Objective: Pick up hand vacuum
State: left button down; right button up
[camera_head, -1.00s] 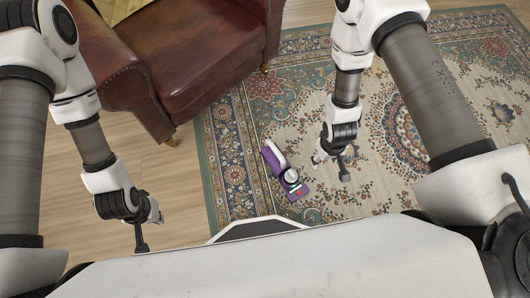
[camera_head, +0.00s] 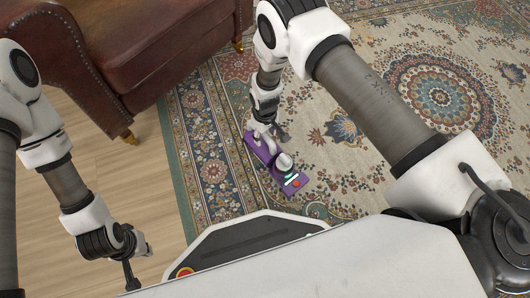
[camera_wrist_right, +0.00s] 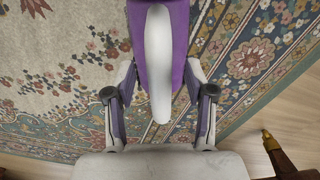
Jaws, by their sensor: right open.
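The hand vacuum (camera_head: 292,181), purple and white, lies on the patterned rug just in front of my base in the head view. In the right wrist view the hand vacuum (camera_wrist_right: 158,60) runs down the middle, its white handle between the two fingers. My right gripper (camera_head: 264,135) is over the far end of the vacuum; in its wrist view the fingers (camera_wrist_right: 160,112) are apart on either side of the handle, with gaps at both sides. My left gripper (camera_head: 134,270) hangs at the lower left over the wooden floor, away from the vacuum; its fingers are too small to read.
The patterned rug (camera_head: 350,180) covers the floor on the right. A brown leather armchair (camera_head: 150,50) stands at the upper left, its wooden leg (camera_wrist_right: 275,150) showing in the right wrist view. Bare wooden floor (camera_head: 150,185) lies at left.

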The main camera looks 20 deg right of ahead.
jog(key=shift+f, duration=0.6)
jog(key=shift+r, duration=0.2)
grip_shut()
